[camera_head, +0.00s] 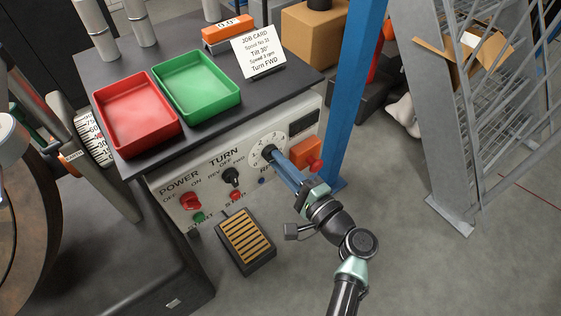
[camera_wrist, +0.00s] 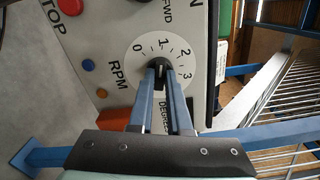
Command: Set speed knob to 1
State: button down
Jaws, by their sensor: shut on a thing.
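The speed knob (camera_wrist: 158,64) is small and dark, on a white round dial (camera_wrist: 143,42) marked 0, 1, 2, 3 with RPM beside it. In the wrist view my gripper (camera_wrist: 162,71) has its two blue fingers shut on the knob, one on each side. The fingers hide part of the knob, and which mark its pointer faces is hard to tell. In the head view the dial (camera_head: 258,153) is at the right part of the panel front, with my gripper (camera_head: 276,158) reaching it from the lower right.
The panel (camera_head: 215,170) also holds a red power knob (camera_head: 190,201), a black turn knob (camera_head: 231,176) and a red button (camera_head: 316,165) on an orange box. A blue post (camera_head: 350,90) stands close right of my arm. A job card (camera_head: 259,52) stands on top.

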jog(key=c, duration=0.9)
grip_release()
jog(key=shift+o, duration=0.2)
jog(key=v, duration=1.3)
